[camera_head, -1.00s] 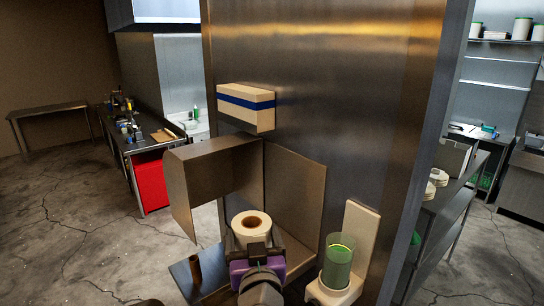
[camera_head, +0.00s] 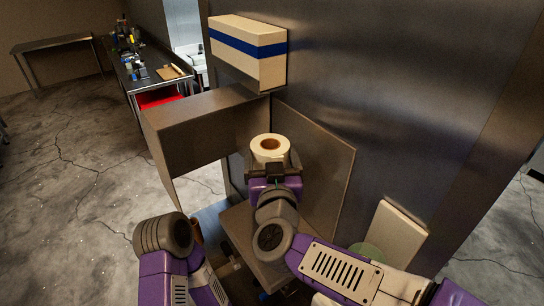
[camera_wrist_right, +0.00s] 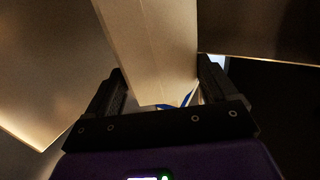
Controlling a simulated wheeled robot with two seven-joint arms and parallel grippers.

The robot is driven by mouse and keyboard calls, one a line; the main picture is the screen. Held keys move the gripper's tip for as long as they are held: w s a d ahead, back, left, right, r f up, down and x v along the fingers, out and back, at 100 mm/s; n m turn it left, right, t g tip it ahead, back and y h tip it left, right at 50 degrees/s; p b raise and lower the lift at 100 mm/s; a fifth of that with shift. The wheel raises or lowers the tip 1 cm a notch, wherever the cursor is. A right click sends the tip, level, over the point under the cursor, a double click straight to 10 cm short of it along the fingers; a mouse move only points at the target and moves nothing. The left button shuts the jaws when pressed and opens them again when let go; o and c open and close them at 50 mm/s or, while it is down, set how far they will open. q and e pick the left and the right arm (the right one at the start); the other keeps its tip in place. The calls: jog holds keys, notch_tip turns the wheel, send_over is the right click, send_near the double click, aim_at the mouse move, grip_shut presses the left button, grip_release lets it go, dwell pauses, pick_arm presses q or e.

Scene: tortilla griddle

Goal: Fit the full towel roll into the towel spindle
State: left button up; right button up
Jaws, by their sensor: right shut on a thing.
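The full towel roll (camera_head: 270,143) is white with a brown core hole facing up. My right gripper (camera_head: 271,168) is shut on it and holds it upright in front of the opened metal dispenser (camera_head: 207,132). In the right wrist view the pale roll (camera_wrist_right: 155,45) fills the space between the right gripper's fingers (camera_wrist_right: 160,90). I cannot make out the towel spindle; the roll and my arm cover part of the dispenser's inside. Part of my left arm shows at lower left, but its gripper does not.
A cream box with a blue band (camera_head: 247,50) is on the wall above the dispenser. A metal side panel (camera_head: 320,175) stands right of the roll. A brown tube (camera_head: 197,231) is at lower left.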

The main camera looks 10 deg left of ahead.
pick_arm(q)
jog(key=shift+w, duration=0.1)
pick_arm(e)
jog(key=shift+d, duration=0.1)
pick_arm(q)
notch_tip(320, 180, down, 5)
jog(key=b, duration=0.4)
jog(key=shift+r+b, duration=0.15)
jog(key=shift+b, duration=0.15)
pick_arm(e)
notch_tip(320, 180, down, 6)
jog(key=shift+s+r, duration=0.1)
jog(key=shift+s, duration=0.05)
jog(key=shift+f, duration=0.25)
pick_arm(q)
jog(key=shift+f, duration=0.25)
pick_arm(e)
jog(key=shift+f, duration=0.2)
pick_arm(q)
jog(key=shift+f+b, duration=1.3)
jog(key=shift+b, duration=0.3)
pick_arm(e)
jog(key=shift+f, duration=2.6)
dwell(1.2)
jog(key=o, duration=1.5)
jog(key=shift+c, duration=0.2)
